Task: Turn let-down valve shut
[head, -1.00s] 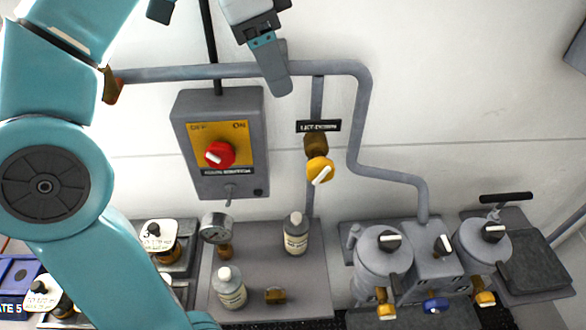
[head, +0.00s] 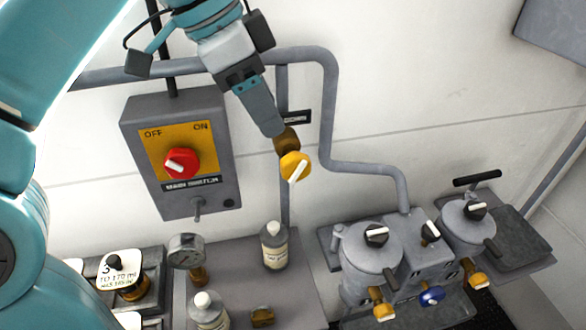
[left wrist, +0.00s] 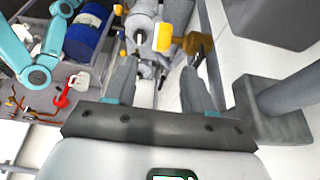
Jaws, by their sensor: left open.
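The let-down valve has a yellow knob (head: 296,167) with a white pointer bar, slanted up to the right. Its brass body (head: 288,141) sits on a vertical grey pipe, below a black label (head: 298,117) partly covered by my gripper. My left gripper (head: 270,128) is just above and left of the knob, fingers pointing down at the valve. In the left wrist view the jaws (left wrist: 160,82) are open and empty, with the yellow knob (left wrist: 164,37) beyond the fingertips, towards the right finger. I cannot tell whether a finger touches the brass body. My right gripper is not in view.
The main switch box (head: 180,152) with a red knob is left of the valve. A grey pipe (head: 327,110) bends down on the right. Below stand a bottle (head: 274,246), a gauge (head: 187,252) and grey pots (head: 370,262).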

